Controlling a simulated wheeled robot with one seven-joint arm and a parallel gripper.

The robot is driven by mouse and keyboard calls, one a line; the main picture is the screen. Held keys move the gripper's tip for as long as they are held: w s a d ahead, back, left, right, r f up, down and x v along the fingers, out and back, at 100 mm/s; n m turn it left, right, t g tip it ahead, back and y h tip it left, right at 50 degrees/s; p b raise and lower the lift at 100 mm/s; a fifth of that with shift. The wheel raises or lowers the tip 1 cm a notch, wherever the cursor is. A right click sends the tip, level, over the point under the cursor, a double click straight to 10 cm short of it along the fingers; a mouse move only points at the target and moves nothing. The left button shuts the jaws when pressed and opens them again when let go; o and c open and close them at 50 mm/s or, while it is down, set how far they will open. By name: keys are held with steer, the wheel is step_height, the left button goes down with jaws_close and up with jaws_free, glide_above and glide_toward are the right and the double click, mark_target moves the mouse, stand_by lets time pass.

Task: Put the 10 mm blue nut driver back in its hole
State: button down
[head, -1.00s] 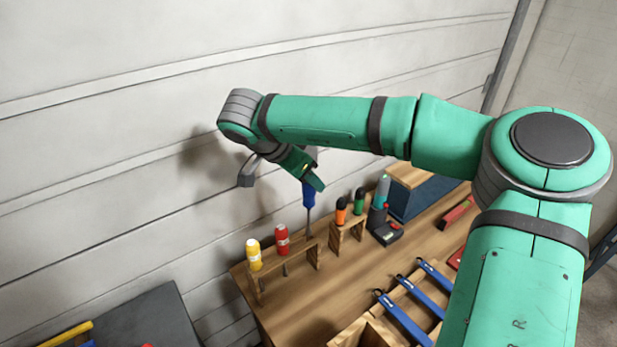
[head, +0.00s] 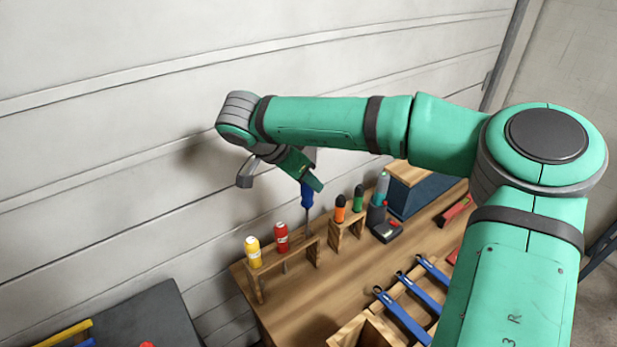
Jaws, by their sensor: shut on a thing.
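The blue nut driver (head: 307,196) is held upright in my gripper (head: 308,180), with the blue handle just below the fingers and the grey shaft pointing down. Its shaft is at the right end of the low wooden rack (head: 285,259); I cannot tell whether the tip is in a hole or behind the rack. The rack holds a yellow-handled driver (head: 253,251) and a red-handled driver (head: 281,238) to the left of the blue one. My gripper's fingers are partly hidden by its own body.
A second small wooden rack (head: 348,228) with an orange-handled (head: 340,208) and a green-handled tool (head: 358,198) stands close on the right. A dark charger-like device (head: 385,228) is beyond it. The wall is close behind.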

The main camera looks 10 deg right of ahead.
mark_target(308, 196)
steer(key=shift+w+f, duration=0.15)
steer(key=shift+f, duration=1.2)
steer(key=shift+a+f, duration=0.15)
steer(key=shift+f, duration=0.7)
steer(key=shift+s+d+f, duration=0.2)
steer(key=shift+d, duration=0.05)
steer(key=shift+a, duration=0.15)
steer(key=shift+f, duration=0.2)
steer(key=shift+w+f, duration=0.15)
steer(key=shift+f, duration=1.55)
